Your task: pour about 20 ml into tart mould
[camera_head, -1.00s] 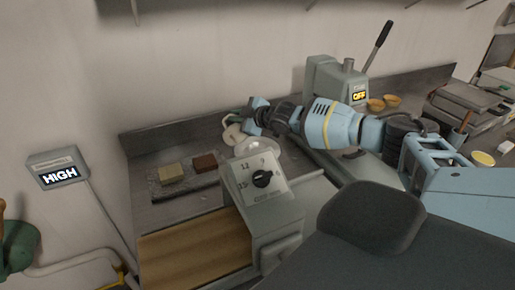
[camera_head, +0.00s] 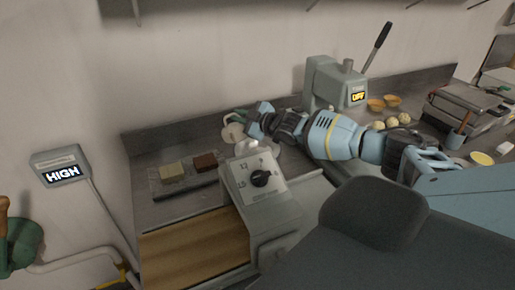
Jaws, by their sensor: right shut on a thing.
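My right gripper (camera_head: 252,118) reaches in from the right over the back of the counter. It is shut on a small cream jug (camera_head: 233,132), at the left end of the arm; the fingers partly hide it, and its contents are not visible. Just below the jug is a pale round dish (camera_head: 246,147), partly hidden behind the dial box. I cannot tell whether this dish is the tart mould. Two orange cups (camera_head: 376,105) stand at the back right, beyond my arm. My left gripper is not in view.
A grey dial box (camera_head: 261,180) stands in front of the jug. A board (camera_head: 186,187) with a pale block (camera_head: 172,171) and a brown block (camera_head: 205,162) lies to the left. A lever machine (camera_head: 328,84) stands behind my arm. Several pale balls (camera_head: 392,122) lie at right.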

